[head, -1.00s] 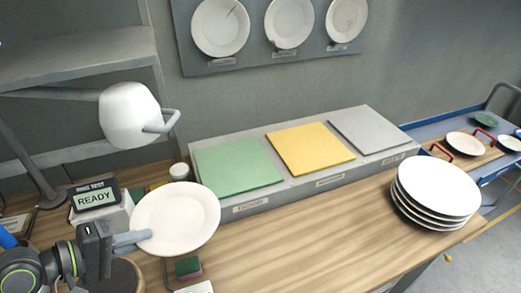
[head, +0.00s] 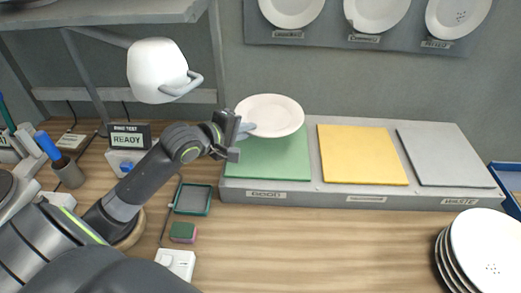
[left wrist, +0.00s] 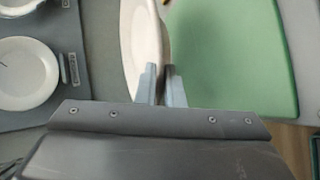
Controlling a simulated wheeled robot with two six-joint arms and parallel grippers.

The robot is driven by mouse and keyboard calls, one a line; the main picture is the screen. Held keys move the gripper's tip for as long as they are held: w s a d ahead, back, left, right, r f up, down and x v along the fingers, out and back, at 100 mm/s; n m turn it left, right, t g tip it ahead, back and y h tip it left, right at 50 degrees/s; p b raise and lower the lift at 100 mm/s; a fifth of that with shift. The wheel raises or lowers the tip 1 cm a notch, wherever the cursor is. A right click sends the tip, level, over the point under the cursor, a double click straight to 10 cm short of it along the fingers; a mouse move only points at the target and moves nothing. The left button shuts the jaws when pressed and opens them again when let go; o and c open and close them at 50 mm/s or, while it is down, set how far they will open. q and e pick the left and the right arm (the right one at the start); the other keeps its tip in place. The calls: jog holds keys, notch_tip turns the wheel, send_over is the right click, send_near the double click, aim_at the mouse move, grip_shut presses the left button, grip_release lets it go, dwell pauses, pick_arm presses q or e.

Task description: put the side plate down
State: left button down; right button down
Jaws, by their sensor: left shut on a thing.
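The white side plate (head: 274,113) is in my left gripper (head: 246,129), which is shut on its near left rim. The plate shows over the back of the green pad (head: 270,159) on the grey platform, marked GOOD. Whether the plate touches the pad I cannot tell. In the left wrist view the plate (left wrist: 140,40) stands edge-on between the fingers (left wrist: 161,85), with the green pad (left wrist: 230,50) to its right. My right gripper is not in view.
A yellow pad (head: 361,155) and a grey pad (head: 443,156) lie bare to the right. A stack of plates (head: 485,250) stands at the right. Sample plates hang on a wall board (head: 380,38).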

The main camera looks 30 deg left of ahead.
pick_arm(q)
send_over(248, 163)
notch_tip(248, 163, down, 5)
jog(key=shift+w, duration=0.1)
jog(key=shift+f, duration=1.75)
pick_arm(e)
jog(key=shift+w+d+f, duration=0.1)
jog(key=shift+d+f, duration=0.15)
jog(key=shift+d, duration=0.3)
pick_arm(q)
jog(key=shift+f, duration=0.15)
jog(key=c, duration=1.8)
grip_release()
